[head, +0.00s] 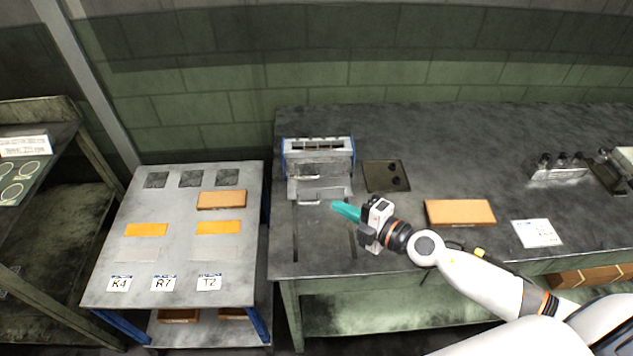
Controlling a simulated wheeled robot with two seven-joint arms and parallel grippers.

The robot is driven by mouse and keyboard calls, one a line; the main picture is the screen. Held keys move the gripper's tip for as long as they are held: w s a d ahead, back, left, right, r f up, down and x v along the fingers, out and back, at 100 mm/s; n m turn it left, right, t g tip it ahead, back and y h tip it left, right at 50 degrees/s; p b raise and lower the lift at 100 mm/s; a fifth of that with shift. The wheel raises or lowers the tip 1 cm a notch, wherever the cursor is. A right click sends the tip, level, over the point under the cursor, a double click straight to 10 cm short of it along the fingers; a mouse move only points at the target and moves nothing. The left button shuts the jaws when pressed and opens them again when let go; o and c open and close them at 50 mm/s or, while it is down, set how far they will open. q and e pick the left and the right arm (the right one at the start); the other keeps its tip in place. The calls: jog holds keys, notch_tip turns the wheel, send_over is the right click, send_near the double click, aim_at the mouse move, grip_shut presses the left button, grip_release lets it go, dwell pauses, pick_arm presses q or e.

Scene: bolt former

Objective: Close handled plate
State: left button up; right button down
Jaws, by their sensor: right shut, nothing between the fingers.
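The bolt former (318,146) stands at the back left of the long workbench, a grey unit with blue side edges and a slotted top. The handled plate (320,187) is at its front, a flat grey metal plate with a thin bar handle (309,203) along its near edge. The plate appears to stick out toward me, lying low over the bench; its exact tilt is hard to tell. My right gripper (338,207) has teal fingers, shut and empty, just right of the plate's near right corner and pointing left. Whether it touches the plate cannot be told. My left gripper is not in view.
A dark square tray (386,175) lies right of the former. An orange-brown block (460,212) and a white sheet (537,233) lie farther right. A grey side table (180,262) with orange pieces and labels stands left. The bench front left is mostly bare.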

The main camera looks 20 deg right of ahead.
aim_at(310, 166)
jog(key=w+a, duration=0.1)
jog(key=w, duration=0.2)
jog(key=w+a+f+b, duration=0.1)
jog(key=w, duration=0.3)
jog(key=w+f, duration=0.1)
jog(key=w, duration=0.2)
jog(key=shift+w+a, duration=0.15)
jog(key=shift+a, duration=0.25)
jog(key=w, duration=0.2)
jog(key=w+d+b, duration=0.1)
jog(key=w, duration=0.1)
jog(key=shift+w+d, duration=0.25)
jog(key=shift+w, duration=0.1)
jog(key=shift+r, duration=0.2)
